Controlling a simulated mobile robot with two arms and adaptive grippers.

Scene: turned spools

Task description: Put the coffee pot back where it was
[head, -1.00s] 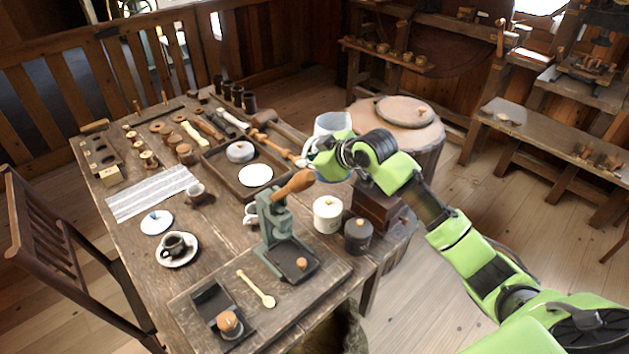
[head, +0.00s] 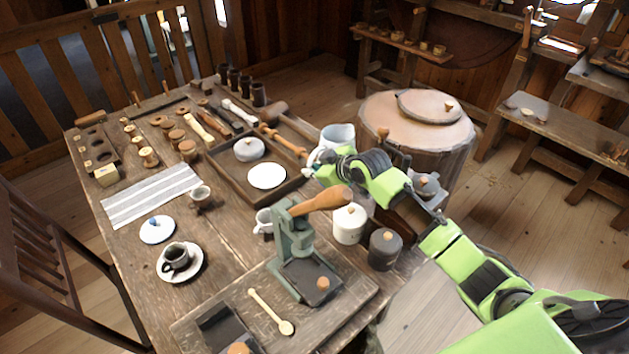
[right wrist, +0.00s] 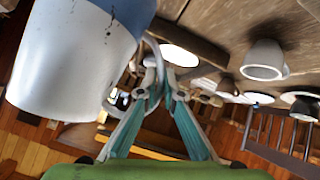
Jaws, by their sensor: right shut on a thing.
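The coffee pot (head: 339,135) is white with blue on part of it. In the head view it is held up over the right side of the table, near the tray. My right gripper (head: 318,165) is beside it, partly hidden by its own wrist. In the right wrist view, the pot body (right wrist: 75,60) fills the upper left, and the fingers (right wrist: 160,90) are shut on its thin handle. A white lid with a blue knob (head: 157,230) lies on the table near the striped cloth. My left gripper is not in view.
The dark tray (head: 222,178) holds a grey round thing and a white disc (head: 267,176). A green press (head: 295,245), a white canister (head: 349,224) and a dark canister (head: 384,249) stand in front. A large round stump (head: 380,110) is behind.

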